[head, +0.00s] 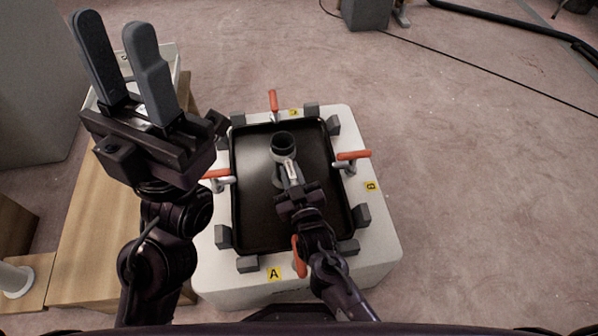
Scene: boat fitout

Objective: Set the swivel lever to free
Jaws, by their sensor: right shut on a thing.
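A grey upright fitting (283,146) with a dark round top stands over the black tray-like panel (258,215). My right gripper (291,174) reaches in from below and is shut on the near side of this fitting. Its jaws hide the held part, so I cannot tell whether it is the swivel lever or which way a lever points. My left gripper (115,25) is raised at the upper left, closer to the camera, with its two grey fingers apart and nothing between them.
Orange-handled clamps (352,155) and dark blocks (362,214) ring the panel on a white stand (375,250). Yellow labels A, B and C mark its sides. A wooden bench (85,240) stands left. The floor to the right is mostly clear.

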